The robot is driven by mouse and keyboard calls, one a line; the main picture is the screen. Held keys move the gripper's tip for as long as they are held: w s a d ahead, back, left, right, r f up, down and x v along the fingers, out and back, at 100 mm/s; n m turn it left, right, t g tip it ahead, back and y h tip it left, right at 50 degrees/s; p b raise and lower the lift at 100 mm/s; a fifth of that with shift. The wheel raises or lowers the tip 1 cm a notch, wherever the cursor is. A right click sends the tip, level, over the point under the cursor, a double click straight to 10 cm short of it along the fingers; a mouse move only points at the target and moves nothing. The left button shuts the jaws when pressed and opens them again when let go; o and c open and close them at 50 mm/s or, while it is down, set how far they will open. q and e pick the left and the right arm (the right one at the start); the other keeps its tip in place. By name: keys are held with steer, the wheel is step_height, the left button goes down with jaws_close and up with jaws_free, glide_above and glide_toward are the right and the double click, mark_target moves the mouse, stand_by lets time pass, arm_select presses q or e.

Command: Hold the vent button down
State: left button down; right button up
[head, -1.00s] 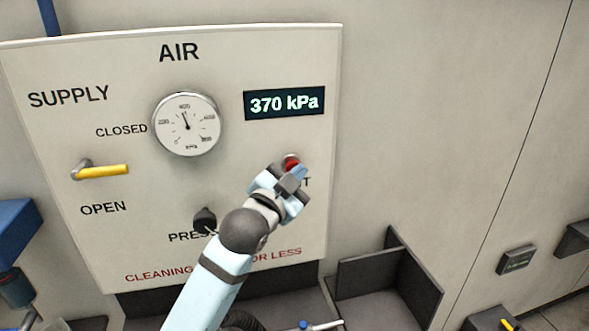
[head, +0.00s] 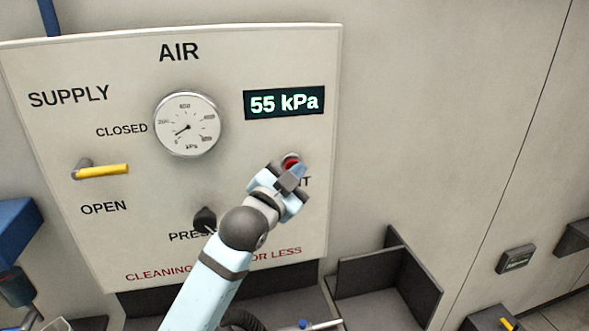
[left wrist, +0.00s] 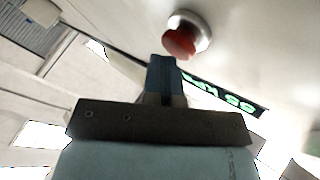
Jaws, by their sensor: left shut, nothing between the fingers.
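The red vent button (head: 291,162) sits in a pale ring on the right of the AIR panel (head: 150,240). My left gripper (head: 293,172) is shut and empty, its tips at the button and covering its lower part. In the left wrist view the closed fingers (left wrist: 165,75) reach up to the red button (left wrist: 180,42); whether they touch it is hard to tell there. The digital display (head: 284,103) reads 55 kPa. The round gauge (head: 187,124) has its needle pointing to the lower left. My right gripper is not in view.
A yellow supply lever (head: 102,171) lies horizontal between CLOSED and OPEN. A black pressure knob (head: 204,218) is left of my gripper. A dark open bin (head: 385,283) stands below right. The wall right of the panel is clear.

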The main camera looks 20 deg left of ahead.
arm_select(q)
steer(key=shift+s, duration=0.1)
stand_by(0.3)
steer(key=shift+s+d+p, duration=0.3)
steer(key=shift+s+d, duration=0.2)
steer(key=shift+s, duration=0.15)
steer(key=shift+s+d+p, duration=0.25)
steer(key=shift+s+d, duration=0.45)
steer(key=shift+s, duration=0.35)
steer(key=shift+s+d+p, duration=0.2)
steer(key=shift+s+d, duration=0.5)
steer(key=shift+s, duration=0.35)
